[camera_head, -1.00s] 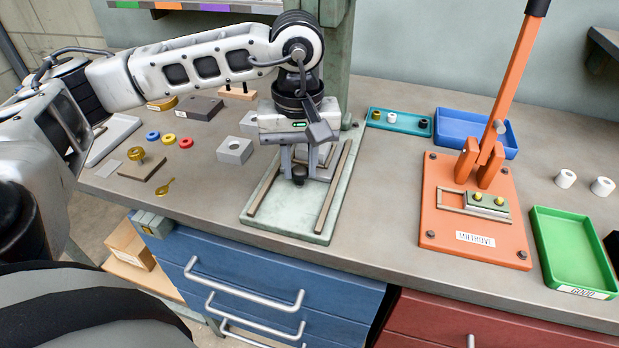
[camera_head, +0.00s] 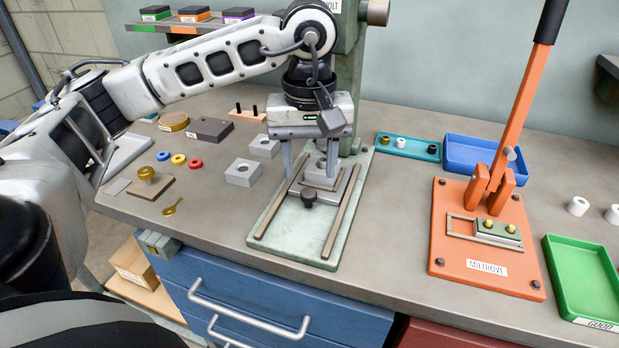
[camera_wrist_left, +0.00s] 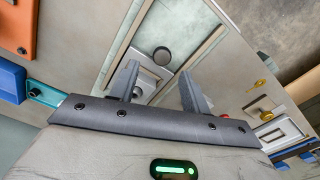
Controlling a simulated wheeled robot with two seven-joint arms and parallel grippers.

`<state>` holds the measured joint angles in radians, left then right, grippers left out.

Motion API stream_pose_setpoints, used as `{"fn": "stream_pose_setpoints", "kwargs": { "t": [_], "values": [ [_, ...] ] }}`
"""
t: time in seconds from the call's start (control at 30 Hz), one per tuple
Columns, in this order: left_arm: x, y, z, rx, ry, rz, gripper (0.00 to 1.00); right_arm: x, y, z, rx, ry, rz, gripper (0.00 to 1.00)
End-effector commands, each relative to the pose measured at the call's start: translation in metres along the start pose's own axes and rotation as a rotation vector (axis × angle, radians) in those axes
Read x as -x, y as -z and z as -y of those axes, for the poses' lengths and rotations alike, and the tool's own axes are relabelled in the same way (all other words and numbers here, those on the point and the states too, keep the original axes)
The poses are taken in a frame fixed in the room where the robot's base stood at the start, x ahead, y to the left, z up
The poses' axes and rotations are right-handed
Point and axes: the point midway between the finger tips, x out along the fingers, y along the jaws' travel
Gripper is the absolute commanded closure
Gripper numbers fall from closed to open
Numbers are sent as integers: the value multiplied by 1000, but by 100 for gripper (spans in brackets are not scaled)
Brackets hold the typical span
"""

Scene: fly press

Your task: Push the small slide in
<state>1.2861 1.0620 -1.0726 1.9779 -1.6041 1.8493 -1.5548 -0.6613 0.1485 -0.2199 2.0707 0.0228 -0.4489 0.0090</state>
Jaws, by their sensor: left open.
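The small grey slide (camera_head: 327,190) sits between two long rails on the pale green press base (camera_head: 289,226). A round black knob (camera_head: 308,195) is at its near end. A grey block with a round hole stands on the slide. My left gripper (camera_head: 311,173) is open over the slide, behind the knob, its fingers pointing down and set apart. In the left wrist view the fingers (camera_wrist_left: 160,85) stand either side of the slide, with the knob (camera_wrist_left: 161,56) beyond them. Whether they touch the slide I cannot tell. My right gripper is out of view.
An orange lever press (camera_head: 487,240) stands to the right, with a green tray (camera_head: 582,279) beside it. Blue (camera_head: 482,156) and teal (camera_head: 408,148) trays are behind. Grey holed blocks (camera_head: 243,172) and coloured rings lie left of the base. The green press column rises behind my gripper.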

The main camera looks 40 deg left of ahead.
Motion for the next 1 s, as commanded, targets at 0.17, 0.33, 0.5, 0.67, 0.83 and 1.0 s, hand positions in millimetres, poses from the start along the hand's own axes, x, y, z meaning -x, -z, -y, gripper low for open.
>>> {"fn": "stream_pose_setpoints", "kwargs": {
  "t": [0.17, 0.33, 0.5, 0.67, 0.83, 1.0],
  "values": [
    [26, 1, -1, 1, -4, -3, 53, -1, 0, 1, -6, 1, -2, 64],
    [34, 0, 0, 1, -1, 0, 53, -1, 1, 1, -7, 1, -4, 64],
    [34, 0, 0, 1, -1, 0, 53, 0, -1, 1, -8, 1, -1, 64],
    [34, 0, 0, 0, -1, 0, 53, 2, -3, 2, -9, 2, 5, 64],
    [34, 0, 0, 0, 0, 0, 53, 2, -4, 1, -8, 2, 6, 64],
    [33, 0, 0, 0, 0, 0, 53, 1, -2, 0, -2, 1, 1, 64]
  ]
}}
